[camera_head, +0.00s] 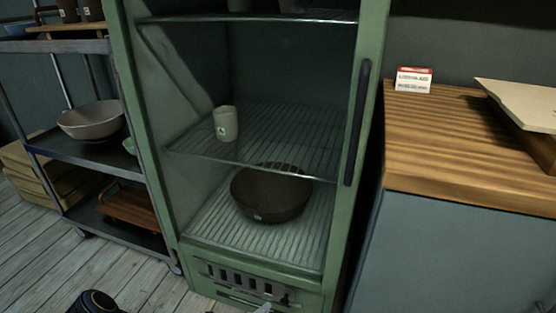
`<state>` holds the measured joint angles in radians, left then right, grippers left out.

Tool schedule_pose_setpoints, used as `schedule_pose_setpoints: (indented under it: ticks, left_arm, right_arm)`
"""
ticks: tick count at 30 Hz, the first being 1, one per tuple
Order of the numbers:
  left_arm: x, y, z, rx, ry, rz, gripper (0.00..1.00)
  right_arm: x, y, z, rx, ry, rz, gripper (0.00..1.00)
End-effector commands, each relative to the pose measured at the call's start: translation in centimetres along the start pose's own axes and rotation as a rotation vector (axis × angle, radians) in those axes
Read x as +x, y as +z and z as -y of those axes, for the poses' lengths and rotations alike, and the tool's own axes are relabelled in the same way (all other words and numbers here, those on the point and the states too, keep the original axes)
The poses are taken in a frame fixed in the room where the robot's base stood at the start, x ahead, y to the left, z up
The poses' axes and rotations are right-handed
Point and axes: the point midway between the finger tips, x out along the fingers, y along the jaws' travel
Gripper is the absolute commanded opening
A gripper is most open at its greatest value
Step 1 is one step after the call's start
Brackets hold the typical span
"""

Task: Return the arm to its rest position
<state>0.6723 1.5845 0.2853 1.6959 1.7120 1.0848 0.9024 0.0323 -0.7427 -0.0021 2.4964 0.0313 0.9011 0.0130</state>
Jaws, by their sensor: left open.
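My left gripper (263,307) shows only as a small pale tip at the bottom edge, in front of the cabinet's lower panel. It is open, and I see nothing held in it. The rest of it is cut off by the frame. A dark, rounded part of my own arm shows at the bottom left. My right gripper is not in view. The green cabinet (366,150) stands in the middle with its shelves in sight. A pale cup (226,124) stands upright on its middle wire shelf. A dark round bowl (268,196) sits on the ribbed floor below.
A metal rack (75,152) on the left holds a grey bowl (91,120) and a wooden tray (133,207). A wooden counter (450,140) on the right bears a small card (413,80) and a board (525,103).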

Motion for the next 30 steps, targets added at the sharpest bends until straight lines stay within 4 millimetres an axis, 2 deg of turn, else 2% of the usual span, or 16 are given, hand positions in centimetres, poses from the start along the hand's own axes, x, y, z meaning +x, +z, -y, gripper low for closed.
schedule_pose_setpoints:
  ticks: [1, 6, 11, 15, 21, 27, 30]
  left_arm:
    - [-0.1, 1.6, 2.6, 0.134, -0.032, -0.065, 0.48]
    - [-1.5, 3.5, 10.9, 0.598, -0.145, -0.309, 0.48]
    - [-3.9, 3.8, 17.9, 1.028, -0.248, -0.528, 0.48]
    - [-6.9, 3.3, 23.0, 1.394, -0.333, -0.711, 0.48]
    - [-12.1, 2.1, 28.6, 1.900, -0.442, -0.968, 0.48]
    - [-17.7, 1.1, 32.2, 2.371, -0.519, -1.226, 0.48]
    - [-20.1, 0.8, 33.2, 2.559, -0.539, -1.342, 0.48]
  right_arm:
    - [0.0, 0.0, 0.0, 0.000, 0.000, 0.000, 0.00]
    - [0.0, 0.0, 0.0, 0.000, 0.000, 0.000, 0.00]
    - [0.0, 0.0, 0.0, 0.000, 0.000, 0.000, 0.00]
    - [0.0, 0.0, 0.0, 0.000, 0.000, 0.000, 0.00]
    - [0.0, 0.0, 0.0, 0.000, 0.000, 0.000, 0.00]
    - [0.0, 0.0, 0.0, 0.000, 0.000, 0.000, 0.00]
    - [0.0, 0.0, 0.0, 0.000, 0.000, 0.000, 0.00]
